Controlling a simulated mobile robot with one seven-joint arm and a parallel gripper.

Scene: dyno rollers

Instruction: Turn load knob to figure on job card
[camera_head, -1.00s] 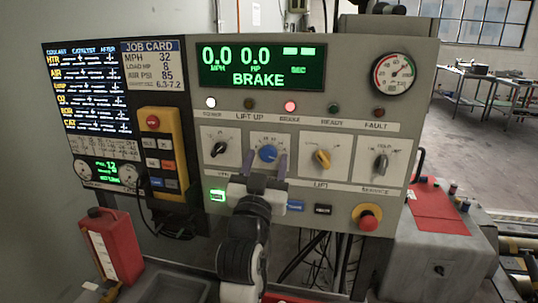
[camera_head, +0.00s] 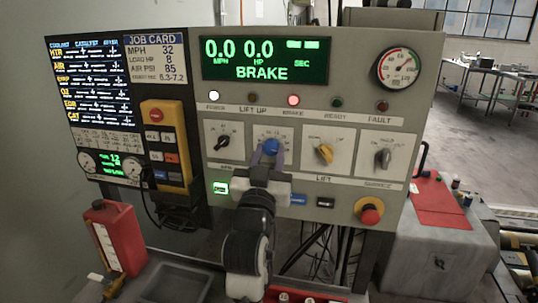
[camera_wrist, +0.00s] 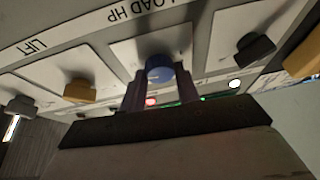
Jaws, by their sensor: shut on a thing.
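The blue load knob (camera_head: 271,146) is on the panel's front, second in a row of knobs. It also shows in the wrist view (camera_wrist: 160,68), under a "LOAD HP" label. My gripper (camera_head: 269,155) is shut on the blue knob, one finger on each side; in the wrist view the fingers (camera_wrist: 161,88) flank it. Its scale is partly hidden and I cannot read its setting. The job card (camera_head: 155,60) at the upper left reads MPH 32, load HP 8 and air PSI 85. The green display (camera_head: 265,60) reads 0.0 MPH, 0.0 HP and BRAKE.
A black knob (camera_head: 223,142) is left of the blue one; a yellow knob (camera_head: 325,153) and a grey knob (camera_head: 383,158) are right. A red stop button (camera_head: 370,214) is lower right. An orange pendant (camera_head: 165,145) hangs left. A red bottle (camera_head: 115,238) stands lower left.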

